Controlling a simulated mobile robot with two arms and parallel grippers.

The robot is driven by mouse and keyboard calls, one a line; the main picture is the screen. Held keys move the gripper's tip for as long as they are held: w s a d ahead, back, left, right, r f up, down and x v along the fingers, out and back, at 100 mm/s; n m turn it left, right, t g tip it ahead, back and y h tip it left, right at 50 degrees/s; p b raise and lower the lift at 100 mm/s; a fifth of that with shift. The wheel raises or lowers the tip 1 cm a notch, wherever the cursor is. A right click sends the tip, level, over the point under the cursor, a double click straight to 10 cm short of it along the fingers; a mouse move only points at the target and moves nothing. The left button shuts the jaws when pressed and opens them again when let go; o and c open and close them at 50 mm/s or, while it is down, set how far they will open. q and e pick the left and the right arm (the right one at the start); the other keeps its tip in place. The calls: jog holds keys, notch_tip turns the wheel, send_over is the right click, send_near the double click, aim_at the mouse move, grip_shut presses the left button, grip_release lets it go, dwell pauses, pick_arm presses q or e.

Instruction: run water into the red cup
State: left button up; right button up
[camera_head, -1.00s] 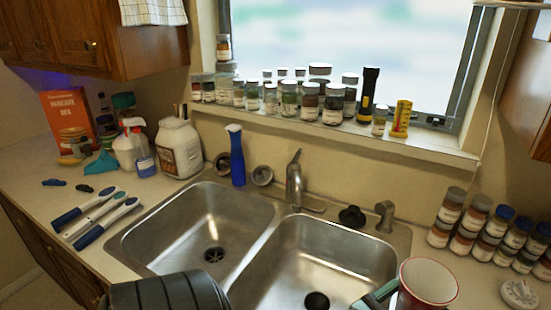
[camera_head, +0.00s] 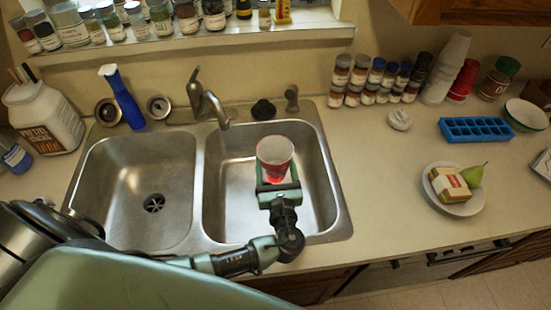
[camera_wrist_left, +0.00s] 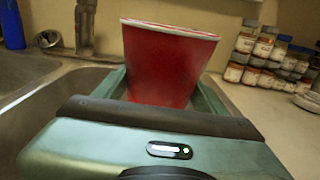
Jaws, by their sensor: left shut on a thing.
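My left gripper (camera_head: 279,180) is shut on the red cup (camera_head: 275,155), with a finger on each side of it. The cup is upright with a white rim, over the right basin (camera_head: 321,196) of the steel sink. It also shows large in the left wrist view (camera_wrist_left: 168,68). The faucet (camera_head: 205,97) stands behind the sink, its spout tip left of and behind the cup, apart from it. No water shows at the spout. The inside of the cup looks pale. My right gripper is not in view.
Several spice jars (camera_head: 377,82) stand at the back right. A plate (camera_head: 457,206) with a sandwich box and pear, and a blue ice tray (camera_head: 476,130), lie on the right counter.

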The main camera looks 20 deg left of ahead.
pick_arm(q)
jog(key=a, duration=0.2)
jog(key=shift+a+f, duration=0.35)
jog(key=shift+a, duration=0.05)
jog(key=w+a+f+b, duration=0.1)
jog(key=a+f+b, duration=0.2)
jog(key=a, duration=1)
jog(key=shift+w+f, duration=0.15)
jog(key=shift+w, duration=0.05)
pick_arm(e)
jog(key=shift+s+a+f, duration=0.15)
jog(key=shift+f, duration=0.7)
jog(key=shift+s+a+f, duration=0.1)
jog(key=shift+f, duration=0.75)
